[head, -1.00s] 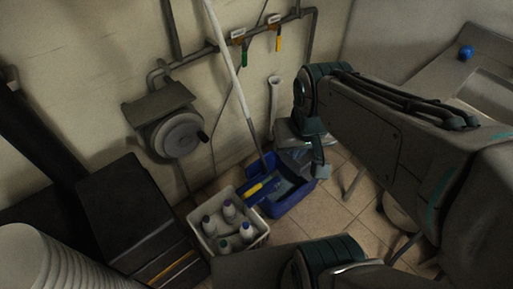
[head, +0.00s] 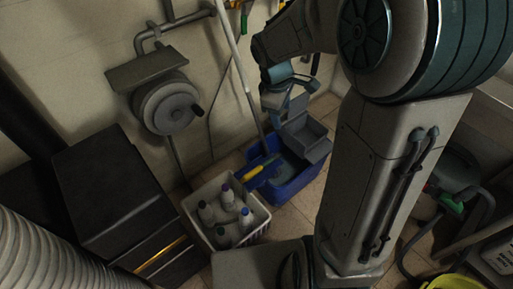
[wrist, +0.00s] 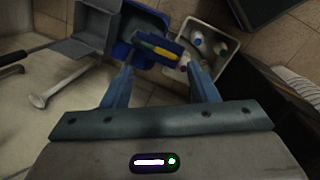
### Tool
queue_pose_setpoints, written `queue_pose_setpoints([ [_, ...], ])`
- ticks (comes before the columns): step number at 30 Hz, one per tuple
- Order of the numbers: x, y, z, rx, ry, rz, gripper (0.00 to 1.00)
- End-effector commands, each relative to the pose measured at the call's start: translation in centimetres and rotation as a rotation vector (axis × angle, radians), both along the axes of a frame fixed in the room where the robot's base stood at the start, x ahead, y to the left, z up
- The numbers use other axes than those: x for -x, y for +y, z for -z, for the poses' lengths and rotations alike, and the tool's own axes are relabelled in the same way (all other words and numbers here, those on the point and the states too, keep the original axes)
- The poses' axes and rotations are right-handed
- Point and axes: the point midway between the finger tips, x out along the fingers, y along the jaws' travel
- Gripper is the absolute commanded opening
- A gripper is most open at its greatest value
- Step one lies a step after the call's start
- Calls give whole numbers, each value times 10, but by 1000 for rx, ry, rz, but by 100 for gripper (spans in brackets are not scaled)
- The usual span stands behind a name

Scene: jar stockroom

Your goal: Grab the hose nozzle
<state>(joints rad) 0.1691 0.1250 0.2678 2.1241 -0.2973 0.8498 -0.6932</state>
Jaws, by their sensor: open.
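I cannot single out the hose nozzle for certain. A green fitting (head: 452,204) beside a dark hose, low at the right of the head view, may be it; my arm partly screens that area. A yellow-and-dark handle-like piece (head: 258,169) lies over the blue mop bucket (head: 296,187), and it also shows in the wrist view (wrist: 158,47). My gripper (head: 283,103) hangs above the bucket's back side. In the wrist view my gripper (wrist: 160,80) has its two blue fingers apart with nothing between them.
A white crate (head: 247,233) with several bottles stands beside the bucket. A dark cabinet (head: 112,190) is at the left. A wall-mounted reel (head: 166,105) and a mop pole (head: 236,60) are behind. A yellow bucket (head: 455,284) is at bottom right.

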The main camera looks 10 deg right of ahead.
Motion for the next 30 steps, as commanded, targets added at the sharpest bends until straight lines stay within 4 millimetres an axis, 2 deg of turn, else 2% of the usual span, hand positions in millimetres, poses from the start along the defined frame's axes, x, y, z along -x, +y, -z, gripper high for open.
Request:
queue_pose_setpoints([
  [1,-14,1,36,3,30,-75,54],
  [5,-45,3,92,7,87,-280,54],
  [9,-76,6,156,-6,139,-496,54],
  [15,-116,11,253,-51,180,-790,54],
  [18,-131,14,295,-77,186,-915,54],
  [21,-142,16,326,-96,185,-1011,54],
  [24,-149,17,345,-109,181,-1072,54],
  [30,-153,18,367,-116,179,-1114,54],
])
